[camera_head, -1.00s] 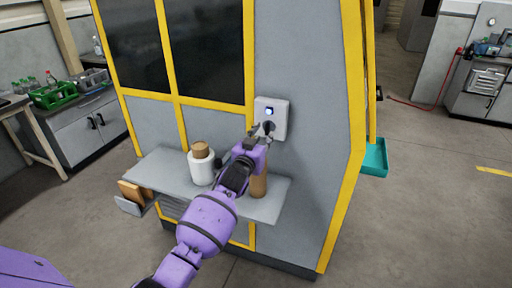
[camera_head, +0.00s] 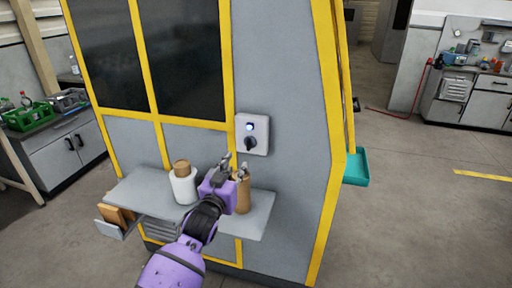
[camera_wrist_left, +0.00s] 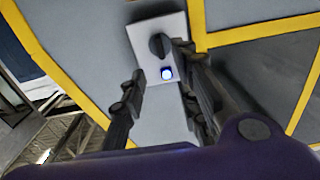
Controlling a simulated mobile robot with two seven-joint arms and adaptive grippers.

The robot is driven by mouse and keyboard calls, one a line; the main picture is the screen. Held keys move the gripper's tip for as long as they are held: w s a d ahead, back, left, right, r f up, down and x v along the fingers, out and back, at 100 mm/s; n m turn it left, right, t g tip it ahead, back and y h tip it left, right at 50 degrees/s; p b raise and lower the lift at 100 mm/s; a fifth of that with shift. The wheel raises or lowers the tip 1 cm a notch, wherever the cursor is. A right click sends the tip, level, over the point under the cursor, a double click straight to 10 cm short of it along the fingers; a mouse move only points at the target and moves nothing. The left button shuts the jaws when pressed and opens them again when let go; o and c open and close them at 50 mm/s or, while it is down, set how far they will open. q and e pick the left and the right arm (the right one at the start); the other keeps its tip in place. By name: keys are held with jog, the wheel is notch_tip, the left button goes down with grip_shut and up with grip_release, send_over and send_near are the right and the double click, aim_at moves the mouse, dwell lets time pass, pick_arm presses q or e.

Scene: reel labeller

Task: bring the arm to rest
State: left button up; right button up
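My left gripper (camera_head: 234,167) is in front of the machine's grey side panel, below the control box and over the shelf. Its fingers are apart with nothing between them; the left wrist view shows the two open fingers (camera_wrist_left: 160,100) too. The white control box (camera_head: 252,134) carries a black rotary knob (camera_head: 250,144) and a lit blue-white lamp (camera_head: 249,127). In the left wrist view the knob (camera_wrist_left: 159,45) and lamp (camera_wrist_left: 167,74) show beyond the fingers, apart from them. My right gripper is not in view.
A grey shelf (camera_head: 140,187) holds a white reel with a brown core (camera_head: 183,185) and a brown cylinder (camera_head: 243,193), partly hidden behind my left gripper. A teal tray (camera_head: 356,167) sticks out at the machine's right edge. Floor at right is clear.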

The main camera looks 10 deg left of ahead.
pick_arm(q)
jog(key=s+d+f+m+g, duration=0.1)
jog(key=s+d+f+g, duration=0.1)
jog(key=s+f, duration=0.85)
jog(key=s+d+f+g, duration=0.1)
jog(key=s+f+g, duration=0.2)
jog(key=s+f, duration=0.75)
jog(key=s+f+g, duration=0.1)
jog(key=s+f, duration=0.3)
jog(key=s, duration=0.3)
jog(key=s+f+g, duration=0.1)
jog(key=s+f, duration=0.3)
jog(key=s, duration=0.3)
jog(key=s+d+f+n+g, duration=0.1)
jog(key=s+f, duration=0.3)
jog(key=s, duration=0.4)
jog(key=shift+g, duration=0.6)
jog(key=shift+s, duration=0.1)
